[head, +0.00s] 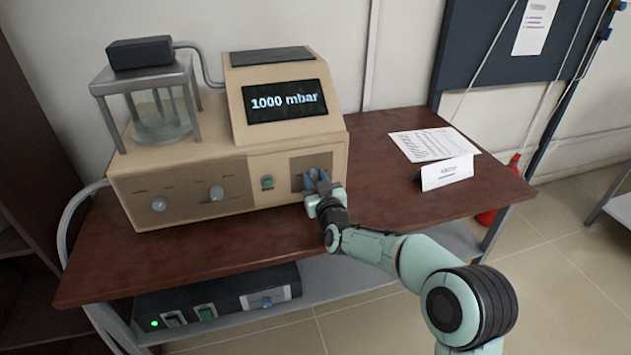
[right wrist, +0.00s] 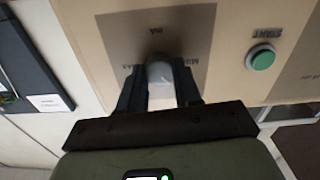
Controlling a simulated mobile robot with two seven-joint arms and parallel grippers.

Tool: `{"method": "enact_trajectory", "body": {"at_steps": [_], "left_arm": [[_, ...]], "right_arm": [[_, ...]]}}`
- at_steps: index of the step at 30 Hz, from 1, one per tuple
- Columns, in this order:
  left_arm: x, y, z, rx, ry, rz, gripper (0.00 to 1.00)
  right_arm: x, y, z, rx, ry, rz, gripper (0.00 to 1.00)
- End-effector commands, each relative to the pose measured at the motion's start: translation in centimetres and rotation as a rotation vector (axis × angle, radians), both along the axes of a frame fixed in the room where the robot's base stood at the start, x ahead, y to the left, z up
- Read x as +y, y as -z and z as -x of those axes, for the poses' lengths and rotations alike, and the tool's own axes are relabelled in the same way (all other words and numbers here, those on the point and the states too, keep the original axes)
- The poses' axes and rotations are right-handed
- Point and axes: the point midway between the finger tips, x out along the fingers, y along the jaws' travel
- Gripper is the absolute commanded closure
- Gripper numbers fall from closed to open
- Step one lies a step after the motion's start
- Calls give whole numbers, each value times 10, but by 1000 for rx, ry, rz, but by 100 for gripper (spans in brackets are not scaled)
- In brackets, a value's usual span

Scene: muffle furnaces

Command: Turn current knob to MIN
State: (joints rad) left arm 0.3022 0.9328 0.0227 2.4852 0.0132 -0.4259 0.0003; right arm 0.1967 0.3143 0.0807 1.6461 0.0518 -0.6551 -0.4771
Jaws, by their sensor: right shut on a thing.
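The current knob (right wrist: 160,74) is a grey round knob on a darker square panel, upside down in the right wrist view. Small labels stand around it, partly covered by my fingers; its pointer direction is not clear. My right gripper (right wrist: 160,88) has one finger on each side of the knob and is shut on it. In the head view my right gripper (head: 316,181) is at the right end of the beige device's front and hides most of the knob. My left gripper is in neither view.
The beige device (head: 190,218) stands on a brown table (head: 400,205); its screen (head: 285,101) reads 1000 mbar. A green START button (head: 267,182) is just left of the knob, and two more knobs sit further left. A paper sheet and a folded card (head: 447,174) lie at right.

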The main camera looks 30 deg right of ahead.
Motion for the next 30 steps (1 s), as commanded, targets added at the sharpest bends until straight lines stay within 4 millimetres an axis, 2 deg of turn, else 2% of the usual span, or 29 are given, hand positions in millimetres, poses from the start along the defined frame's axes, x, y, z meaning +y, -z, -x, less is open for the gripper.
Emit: {"method": "enact_trajectory", "body": {"at_steps": [18,30], "left_arm": [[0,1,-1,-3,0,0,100],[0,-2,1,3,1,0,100]], "right_arm": [[3,0,-1,132,-3,550,97],[2,0,0,191,0,799,97]]}}
